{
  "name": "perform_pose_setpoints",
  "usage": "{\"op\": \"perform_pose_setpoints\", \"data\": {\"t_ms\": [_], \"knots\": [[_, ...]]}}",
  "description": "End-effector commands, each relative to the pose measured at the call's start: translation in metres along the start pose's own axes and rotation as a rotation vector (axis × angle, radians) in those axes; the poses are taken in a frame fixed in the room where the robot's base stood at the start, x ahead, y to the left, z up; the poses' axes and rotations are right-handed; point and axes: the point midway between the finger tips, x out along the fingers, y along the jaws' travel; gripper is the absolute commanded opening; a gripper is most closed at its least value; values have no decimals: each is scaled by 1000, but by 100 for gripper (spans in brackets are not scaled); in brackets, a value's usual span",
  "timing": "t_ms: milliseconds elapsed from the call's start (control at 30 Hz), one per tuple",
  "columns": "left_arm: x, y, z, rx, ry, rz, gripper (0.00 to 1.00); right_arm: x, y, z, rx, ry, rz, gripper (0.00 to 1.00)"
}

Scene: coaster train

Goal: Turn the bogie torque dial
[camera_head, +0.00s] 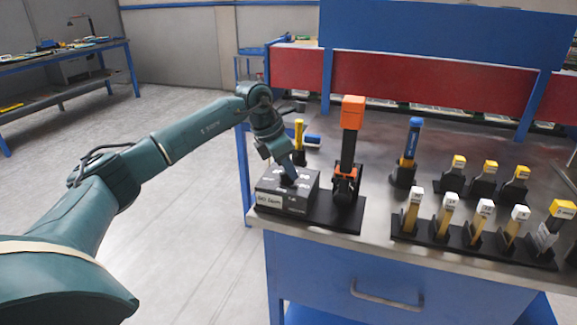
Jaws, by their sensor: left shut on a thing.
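The torque dial unit is a dark grey box (283,200) with a white label on its front and pale marks on top. It stands on a black base plate at the near left corner of the metal table. My left gripper (289,177) points down at the top of the box and is shut on the dark dial knob there. The knob is small and mostly hidden by the gripper. My right gripper is out of view.
An orange-topped black tool (351,140) stands upright just right of the box. A blue-handled tool (411,148), a yellow-topped tool (299,140) and racks of yellow and white-topped tools (470,248) stand on the table (375,215). The floor at left is clear.

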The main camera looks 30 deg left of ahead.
Motion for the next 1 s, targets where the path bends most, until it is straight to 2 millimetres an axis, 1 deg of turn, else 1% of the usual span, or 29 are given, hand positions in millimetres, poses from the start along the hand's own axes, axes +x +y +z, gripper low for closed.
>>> {"op": "perform_pose_setpoints", "data": {"t_ms": [367, 400, 633, 867, 1000], "knots": [[-1, 1, 0, 3, 0, 1, 0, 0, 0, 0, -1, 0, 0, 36], [-1, 1, 0, 3, 0, 1, 16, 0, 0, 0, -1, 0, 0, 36], [0, 0, 0, 2, 0, 0, 35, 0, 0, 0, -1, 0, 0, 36], [-1, 0, 0, 2, 0, 0, 35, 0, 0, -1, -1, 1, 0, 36], [-10, 1, 0, 2, -1, 0, 35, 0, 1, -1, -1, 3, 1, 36]]}}
